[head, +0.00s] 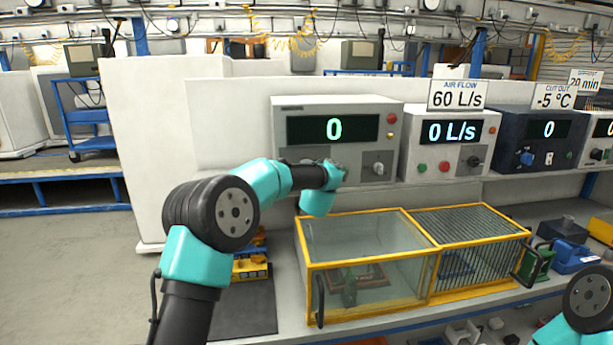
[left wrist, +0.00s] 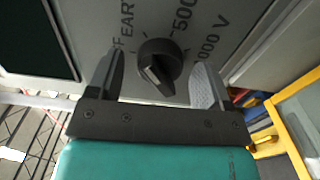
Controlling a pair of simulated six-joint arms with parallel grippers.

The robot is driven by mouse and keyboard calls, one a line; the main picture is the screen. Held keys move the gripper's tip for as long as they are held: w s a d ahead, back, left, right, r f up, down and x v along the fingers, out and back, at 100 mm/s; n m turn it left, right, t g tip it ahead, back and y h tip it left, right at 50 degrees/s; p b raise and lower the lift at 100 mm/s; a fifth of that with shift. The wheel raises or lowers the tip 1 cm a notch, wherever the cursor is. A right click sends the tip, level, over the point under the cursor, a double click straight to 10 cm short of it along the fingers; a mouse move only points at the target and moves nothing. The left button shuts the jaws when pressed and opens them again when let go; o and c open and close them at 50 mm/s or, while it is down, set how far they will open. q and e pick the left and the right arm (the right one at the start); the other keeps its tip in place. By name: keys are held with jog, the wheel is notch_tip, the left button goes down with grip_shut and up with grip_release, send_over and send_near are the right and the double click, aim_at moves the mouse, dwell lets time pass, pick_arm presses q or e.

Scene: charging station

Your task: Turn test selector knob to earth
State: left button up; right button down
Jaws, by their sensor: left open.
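The grey tester (head: 292,107) with a green 0 on its display stands on the shelf. In the left wrist view its black selector knob (left wrist: 158,66) is seen close up, with OFF, EARTH, 500 and 1000 V printed around it. The knob's grip bar slants from upper left to lower right in that view; which mark it points to is unclear. My left gripper (left wrist: 156,82) is open, with one finger on each side of the knob and a gap at both sides. In the head view it (head: 345,171) is small at the tester's lower front. My right gripper is out of view.
An air flow unit (head: 446,138) and a dark blue cut-out unit (head: 541,143) stand to the right of the tester. A yellow-framed enclosure (head: 368,265) sits on the bench below my left gripper. Part of my right arm shows at bottom right.

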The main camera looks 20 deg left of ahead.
pick_arm(q)
jog(key=v, duration=1.7)
jog(key=shift+s, duration=0.2)
jog(key=shift+d, duration=0.1)
